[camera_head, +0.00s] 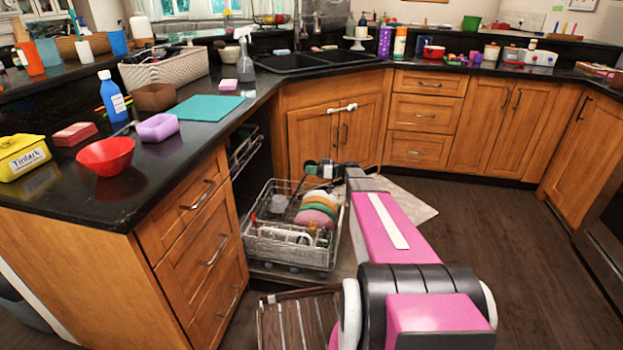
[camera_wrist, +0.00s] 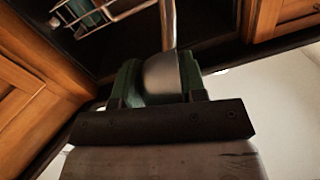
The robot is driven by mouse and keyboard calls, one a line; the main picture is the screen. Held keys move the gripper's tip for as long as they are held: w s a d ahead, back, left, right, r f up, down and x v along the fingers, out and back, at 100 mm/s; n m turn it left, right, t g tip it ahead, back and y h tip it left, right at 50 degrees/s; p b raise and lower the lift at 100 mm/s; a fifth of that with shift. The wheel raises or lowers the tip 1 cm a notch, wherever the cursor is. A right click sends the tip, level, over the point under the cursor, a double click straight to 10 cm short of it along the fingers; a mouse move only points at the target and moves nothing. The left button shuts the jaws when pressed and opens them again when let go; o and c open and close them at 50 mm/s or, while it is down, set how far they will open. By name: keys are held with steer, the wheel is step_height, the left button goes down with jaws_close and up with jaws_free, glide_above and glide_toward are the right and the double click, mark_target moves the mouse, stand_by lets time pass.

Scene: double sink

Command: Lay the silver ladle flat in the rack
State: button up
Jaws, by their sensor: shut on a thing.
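My gripper (camera_head: 322,168) is above the back right part of the pulled-out wire rack (camera_head: 290,259), in front of the wooden cabinet doors. In the wrist view, its green fingers (camera_wrist: 160,78) are shut on a smooth grey piece, apparently the silver ladle (camera_wrist: 162,72). The rack holds several coloured plates (camera_head: 318,211) standing on the right and white and grey items at the front. Wire rack bars (camera_wrist: 90,18) show at the wrist view's top left.
The black counter (camera_head: 190,135) with a red bowl (camera_head: 106,156) and a blue bottle (camera_head: 112,97) stands to the left. Cabinet doors (camera_head: 335,130) close off the back. A slatted wooden thing (camera_head: 300,318) is at the front. The dark floor at right (camera_head: 490,230) is clear.

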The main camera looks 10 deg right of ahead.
steer(key=shift+w+d+f, duration=0.15)
steer(key=shift+d+f, duration=0.1)
steer(key=shift+f, duration=1.95)
steer(key=shift+f, duration=0.15)
steer(key=o, duration=1.1)
